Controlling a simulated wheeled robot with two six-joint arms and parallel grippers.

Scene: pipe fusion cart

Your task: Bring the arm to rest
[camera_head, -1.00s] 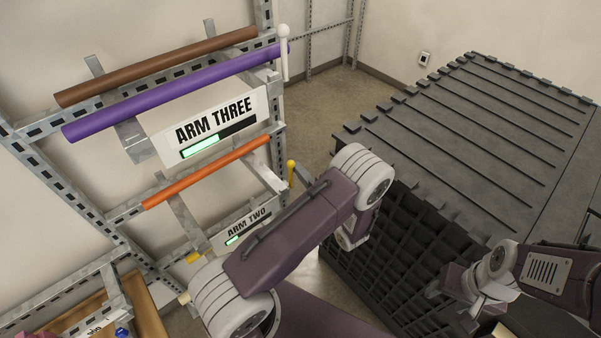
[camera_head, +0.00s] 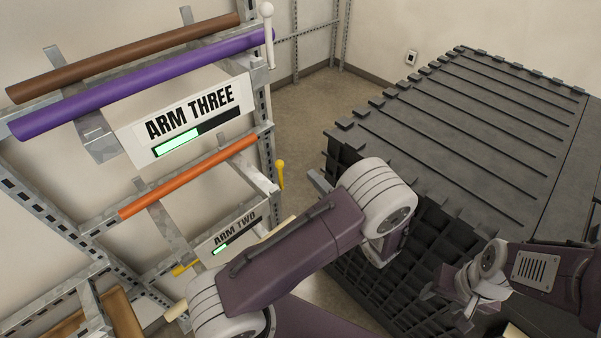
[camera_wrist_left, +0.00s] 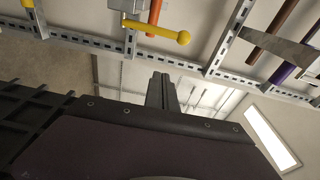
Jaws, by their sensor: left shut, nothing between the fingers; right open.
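My left arm reaches up from the bottom middle of the head view, between the rack and the dark crate. Its purple forearm ends in a pale wrist, and the left gripper (camera_head: 320,182) shows only as a grey tip beyond it. In the left wrist view the left gripper's fingers (camera_wrist_left: 161,90) are together with nothing between them. My right gripper (camera_head: 450,301) is at the lower right, open and empty, in front of the crate's side.
A metal rack (camera_head: 262,110) at left carries a brown pipe (camera_head: 125,58), a purple pipe (camera_head: 140,83) and an orange pipe (camera_head: 188,176). Yellow knob (camera_head: 281,174) and white knob (camera_head: 267,12) stick out. A large dark crate (camera_head: 470,130) fills the right. Floor shows between.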

